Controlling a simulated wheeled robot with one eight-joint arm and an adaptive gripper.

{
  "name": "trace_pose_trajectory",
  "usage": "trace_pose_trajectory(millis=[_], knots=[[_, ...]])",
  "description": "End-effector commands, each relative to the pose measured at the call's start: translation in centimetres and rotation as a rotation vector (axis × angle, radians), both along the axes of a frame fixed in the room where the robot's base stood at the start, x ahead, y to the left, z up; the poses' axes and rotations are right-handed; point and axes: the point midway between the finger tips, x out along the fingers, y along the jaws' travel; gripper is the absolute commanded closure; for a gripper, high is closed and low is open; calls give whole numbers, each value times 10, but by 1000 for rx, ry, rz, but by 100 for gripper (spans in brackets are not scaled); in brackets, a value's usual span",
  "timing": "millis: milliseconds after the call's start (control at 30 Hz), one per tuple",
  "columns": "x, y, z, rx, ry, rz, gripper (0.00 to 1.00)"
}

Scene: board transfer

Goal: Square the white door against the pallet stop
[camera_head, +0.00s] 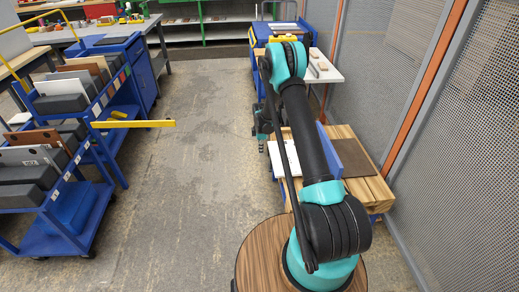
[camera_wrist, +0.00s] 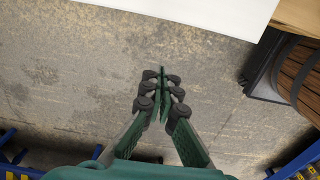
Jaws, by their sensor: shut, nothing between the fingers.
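The white door (camera_head: 286,160) lies on the left part of a wooden pallet (camera_head: 341,132), partly hidden behind my arm. A blue upright stop (camera_head: 348,155) stands on the pallet to the right of my arm. Whether the door touches the stop is hidden. My gripper (camera_head: 261,147) hangs just left of the door, over the floor side of the pallet. In the wrist view, my gripper (camera_wrist: 163,85) is shut and empty above bare floor. The door's straight white edge (camera_wrist: 190,14) crosses the top of that view, apart from the fingertips.
A brown panel (camera_head: 362,158) lies right of the stop. Blue carts with upright boards (camera_head: 40,192) stand at left, with a yellow bar (camera_head: 135,124) reaching into the aisle. A mesh fence (camera_head: 455,150) closes the right. The middle floor is clear.

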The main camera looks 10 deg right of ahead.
Motion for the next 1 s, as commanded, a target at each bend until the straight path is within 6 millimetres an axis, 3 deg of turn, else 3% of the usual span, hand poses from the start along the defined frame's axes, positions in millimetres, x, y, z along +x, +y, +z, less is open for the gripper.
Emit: trace_pose_trajectory(millis=[300,600,1000], knots=[[0,0,-63,1,0,-1,100],[0,-36,-60,1,1,-2,100],[0,-40,-60,1,0,-2,100]])
